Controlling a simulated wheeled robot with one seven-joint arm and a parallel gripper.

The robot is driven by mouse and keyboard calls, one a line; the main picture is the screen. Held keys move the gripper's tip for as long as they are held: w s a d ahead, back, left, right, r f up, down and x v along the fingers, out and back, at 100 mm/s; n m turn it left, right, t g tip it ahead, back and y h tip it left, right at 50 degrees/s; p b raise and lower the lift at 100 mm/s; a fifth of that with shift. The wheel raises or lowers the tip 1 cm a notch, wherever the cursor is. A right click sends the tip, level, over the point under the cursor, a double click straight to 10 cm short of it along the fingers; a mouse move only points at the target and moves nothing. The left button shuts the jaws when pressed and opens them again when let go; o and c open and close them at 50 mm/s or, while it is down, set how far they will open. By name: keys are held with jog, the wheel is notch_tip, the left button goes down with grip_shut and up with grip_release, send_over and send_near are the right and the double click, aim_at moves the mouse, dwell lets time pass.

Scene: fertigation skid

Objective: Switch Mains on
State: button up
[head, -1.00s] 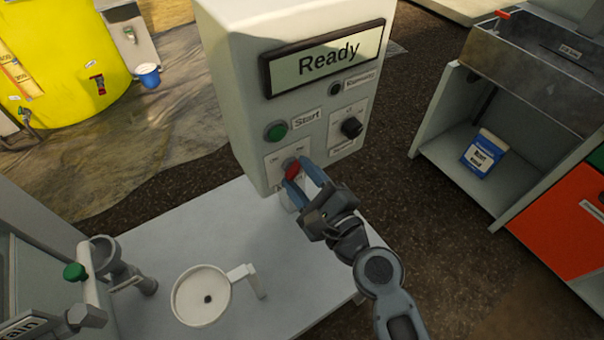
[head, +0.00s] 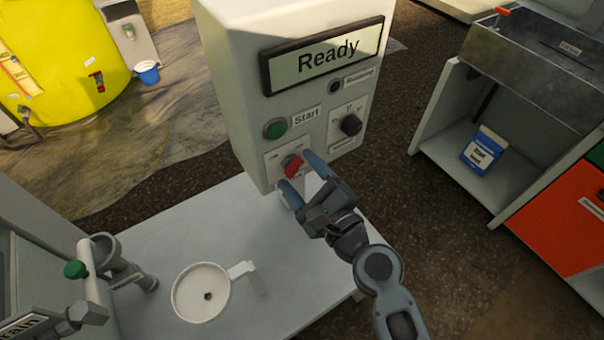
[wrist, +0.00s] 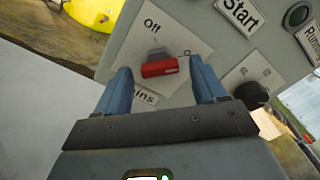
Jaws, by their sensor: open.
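The Mains switch is a red knob (head: 293,165) on a pale plate low on the white control box (head: 232,70). It also shows in the wrist view as a red bar (wrist: 160,68). "Off" is printed at the plate's upper left and a partly legible mark, seemingly "On", at the right. In the head view the bar slants up towards the right-hand mark. The label below is partly hidden and reads "ins". My gripper (head: 296,170) is open, one finger on each side of the knob, with gaps visible between fingers and knob in the wrist view (wrist: 160,66).
Above the switch are a green Start button (head: 275,129), a black rotary knob (head: 351,125), a dark lamp (head: 334,87) and a display (head: 322,56) reading "Ready". A grey table (head: 160,240) with a white funnel-like cup (head: 201,293) lies below. An open cabinet (head: 437,110) stands right.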

jog(key=shift+s, duration=0.1)
jog(key=b+v, duration=0.1)
jog(key=v, duration=0.6)
jog(key=shift+s+d+b, duration=0.2)
jog(key=shift+s+b, duration=0.05)
jog(key=shift+b, duration=0.15)
jog(key=s+d+f+n+h, duration=0.2)
jog(key=s+d+n+h, duration=0.2)
jog(key=s+d, duration=0.3)
jog(key=s+d+f+n+h, duration=0.25)
jog(key=s+d+n, duration=0.2)
jog(key=s, duration=0.45)
jog(key=s+d+r+n+h, duration=0.1)
jog(key=s+d+r+n, duration=0.2)
jog(key=s+r+n, duration=0.2)
jog(key=s+d+r+n+h, duration=0.2)
jog(key=s+d+r+n, duration=0.1)
jog(key=s+r+n, duration=0.2)
jog(key=s+n, duration=0.2)
jog(key=s, duration=0.2)
jog(key=shift+d+r, duration=0.15)
jog(key=shift+d, duration=0.05)
